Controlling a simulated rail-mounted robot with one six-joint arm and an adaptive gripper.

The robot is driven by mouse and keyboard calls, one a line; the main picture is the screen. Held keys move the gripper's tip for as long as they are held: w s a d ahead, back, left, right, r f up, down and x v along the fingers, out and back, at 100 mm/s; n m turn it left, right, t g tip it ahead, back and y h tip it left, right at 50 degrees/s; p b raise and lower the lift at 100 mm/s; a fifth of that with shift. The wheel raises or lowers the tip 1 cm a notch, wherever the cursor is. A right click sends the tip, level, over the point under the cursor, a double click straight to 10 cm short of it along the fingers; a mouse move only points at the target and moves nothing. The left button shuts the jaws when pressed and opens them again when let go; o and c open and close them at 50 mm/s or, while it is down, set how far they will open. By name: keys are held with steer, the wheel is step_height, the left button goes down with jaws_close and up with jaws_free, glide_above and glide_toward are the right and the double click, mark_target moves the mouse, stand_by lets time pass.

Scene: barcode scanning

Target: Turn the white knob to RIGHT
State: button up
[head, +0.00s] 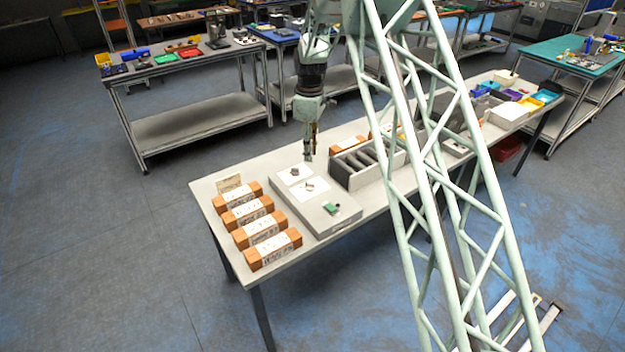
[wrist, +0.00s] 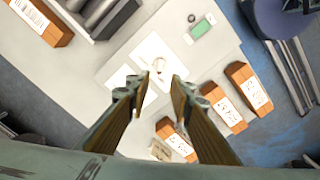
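The white knob (head: 309,186) sits on a white label plate on the light grey panel (head: 318,222). It also shows in the wrist view (wrist: 158,67), just beyond my fingertips. Which way the knob points is too small to read. My gripper (head: 309,157) hangs above the far end of the panel, pointing down, apart from the knob. In the wrist view my gripper (wrist: 152,86) has its two fingers spread, with nothing held between them. A small dark knob (head: 294,172) sits on a second white plate at the panel's far end.
A green item (head: 331,208) lies on the panel's near end. Several orange-brown labelled boxes (head: 264,230) line the table's left side. A grey slotted rack (head: 366,166) stands close to the right of the panel. Small coloured bins stand at the table's far right.

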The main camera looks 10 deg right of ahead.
mark_target(310, 185)
steer(key=shift+f, duration=0.2)
stand_by(0.3)
steer(key=shift+f+p, duration=0.4)
steer(key=shift+f, duration=6.3)
jaws_close()
